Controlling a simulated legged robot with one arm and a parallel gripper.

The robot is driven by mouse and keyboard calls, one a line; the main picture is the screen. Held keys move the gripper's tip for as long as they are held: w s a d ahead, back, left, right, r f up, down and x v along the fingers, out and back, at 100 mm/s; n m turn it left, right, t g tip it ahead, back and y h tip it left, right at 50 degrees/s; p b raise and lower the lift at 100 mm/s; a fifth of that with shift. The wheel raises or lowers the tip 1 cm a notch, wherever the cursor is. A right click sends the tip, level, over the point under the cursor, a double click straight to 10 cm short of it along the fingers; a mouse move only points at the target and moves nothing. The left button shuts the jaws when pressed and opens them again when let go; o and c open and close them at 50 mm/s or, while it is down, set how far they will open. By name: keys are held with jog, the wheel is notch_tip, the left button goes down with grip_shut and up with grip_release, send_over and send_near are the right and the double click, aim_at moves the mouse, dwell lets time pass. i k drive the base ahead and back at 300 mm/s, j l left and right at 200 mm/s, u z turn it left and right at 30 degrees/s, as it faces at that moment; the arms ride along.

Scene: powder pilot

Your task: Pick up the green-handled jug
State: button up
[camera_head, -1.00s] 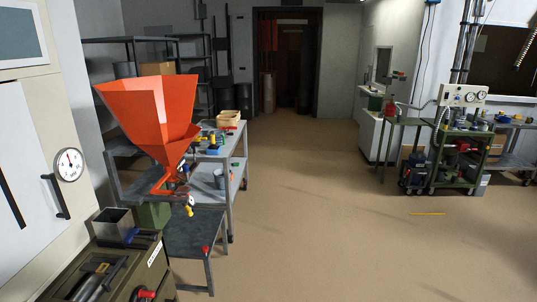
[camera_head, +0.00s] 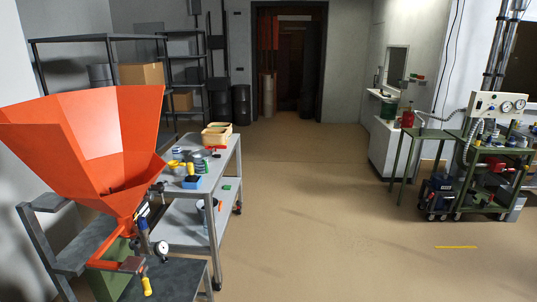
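I cannot make out a green-handled jug for certain. A grey trolley (camera_head: 222,192) stands left of centre with small items on its top, among them a small can with green on it (camera_head: 206,164), too small to identify. A pale cylindrical vessel (camera_head: 201,205) stands on its lower shelf, partly hidden, and no handle colour can be told. My gripper is not in view.
A large orange hopper (camera_head: 90,140) on a dark stand fills the near left. A green equipment cart (camera_head: 485,165) and a green table (camera_head: 432,134) stand right. The tan floor between is open, with a yellow strip (camera_head: 456,247). A doorway (camera_head: 290,60) is at the back.

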aim_at(200, 160)
jog(key=i+l+u, duration=0.1)
jog(key=i, duration=1.65)
jog(key=i+u, duration=0.3)
jog(key=i, duration=0.3)
jog(key=i+u, duration=0.3)
jog(key=i, duration=0.25)
jog(key=i+l+u, duration=0.3)
jog(key=i, duration=0.25)
jog(key=i+u, duration=0.25)
jog(key=k+l, duration=0.05)
